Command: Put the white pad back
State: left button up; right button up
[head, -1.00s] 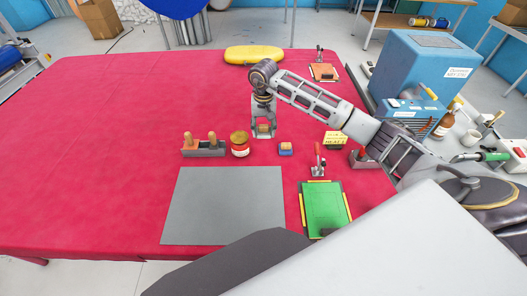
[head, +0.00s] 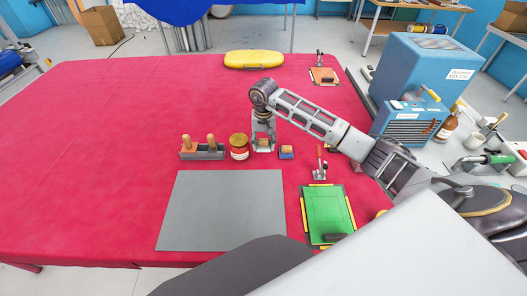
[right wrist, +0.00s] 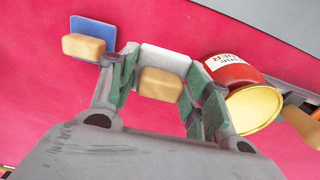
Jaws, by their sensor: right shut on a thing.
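The white pad (right wrist: 168,57) has a tan block handle (right wrist: 162,82), and my right gripper (right wrist: 163,92) is shut on this handle. In the head view my right gripper (head: 263,143) points down at the row of things behind the grey sheet, with the white pad (head: 263,150) at table height or very close to it. A blue pad (head: 286,155) with a tan handle stands just to its right, apart from it. A red jar (head: 239,153) with a yellow lid stands just to its left. My left gripper is not in view.
A grey sheet (head: 222,210) lies in front on the red table (head: 110,150). A holder (head: 212,154) with wooden-handled tools stands left of the jar. A green board (head: 326,208) with a clamp lies front right. A yellow float (head: 254,60) lies at the back.

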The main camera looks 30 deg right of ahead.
aim_at(264, 145)
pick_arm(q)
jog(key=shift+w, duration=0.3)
pick_arm(e)
jog(key=shift+f, duration=0.4)
jog(key=shift+f+b, duration=0.5)
jog(key=shift+f, duration=0.2)
jog(key=shift+f+b, duration=0.35)
jog(key=shift+f, duration=0.6)
jog(key=o, duration=0.7)
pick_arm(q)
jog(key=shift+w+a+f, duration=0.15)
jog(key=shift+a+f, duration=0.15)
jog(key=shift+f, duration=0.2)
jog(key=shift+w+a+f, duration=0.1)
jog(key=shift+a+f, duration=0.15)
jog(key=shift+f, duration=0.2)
